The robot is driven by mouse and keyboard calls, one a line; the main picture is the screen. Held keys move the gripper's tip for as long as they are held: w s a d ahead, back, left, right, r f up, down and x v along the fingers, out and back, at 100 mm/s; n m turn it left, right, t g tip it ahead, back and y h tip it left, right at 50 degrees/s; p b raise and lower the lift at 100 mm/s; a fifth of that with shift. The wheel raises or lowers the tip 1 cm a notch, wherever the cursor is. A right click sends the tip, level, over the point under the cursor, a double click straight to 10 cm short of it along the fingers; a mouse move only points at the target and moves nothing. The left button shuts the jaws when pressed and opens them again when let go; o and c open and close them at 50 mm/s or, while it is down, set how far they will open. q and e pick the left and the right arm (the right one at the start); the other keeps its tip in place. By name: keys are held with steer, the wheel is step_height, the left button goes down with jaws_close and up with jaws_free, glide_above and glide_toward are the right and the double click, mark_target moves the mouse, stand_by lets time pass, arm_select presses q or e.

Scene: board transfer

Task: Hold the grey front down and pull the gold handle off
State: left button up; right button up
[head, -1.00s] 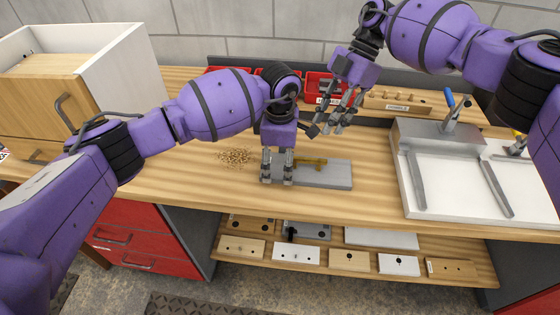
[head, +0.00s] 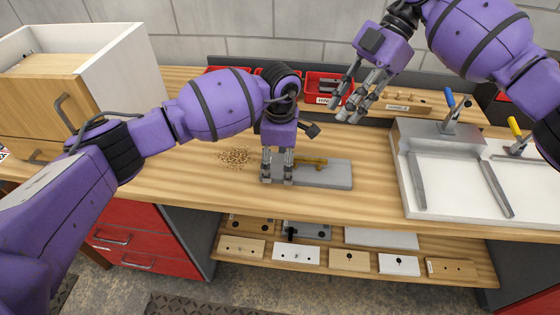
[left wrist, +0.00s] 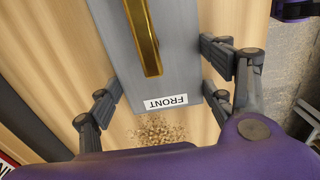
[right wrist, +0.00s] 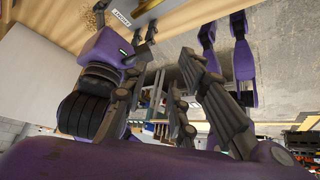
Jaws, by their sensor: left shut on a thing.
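The grey front (head: 335,175) lies flat on the wooden bench, with a white "FRONT" label at one end in the left wrist view (left wrist: 185,75). The gold handle (head: 312,161) sits on the front, lengthwise; it shows in the left wrist view too (left wrist: 143,38). My left gripper (head: 278,181) is shut across the left end of the front, a finger at each long side, apart from the handle. My right gripper (head: 354,112) is in the air above and right of the front, fingers spread and empty; it also shows in the right wrist view (right wrist: 165,75).
Wood shavings (head: 234,158) lie left of the front. Red bins (head: 325,86) and a wooden handle rack (head: 405,104) stand behind. A white fixture with clamps (head: 455,180) is on the right, a wooden cabinet (head: 75,100) on the left. A shelf below holds several boards.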

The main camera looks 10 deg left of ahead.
mark_target(309, 159)
steer(key=shift+w+a+f+m+t+y, duration=0.15)
steer(key=shift+a+f+m+t, duration=1)
steer(key=shift+f, duration=1.65)
steer(key=shift+s+a+f+m+t+y, duration=0.1)
steer(key=shift+a+f+m+t+y, duration=0.35)
steer(key=shift+f+m, duration=1.8)
steer(key=shift+w+a+f+m+t, duration=0.1)
steer(key=shift+a+f+m+t, duration=0.7)
steer(key=shift+f, duration=2.55)
steer(key=shift+a, duration=0.2)
steer(key=shift+c, duration=0.3)
jaws_close()
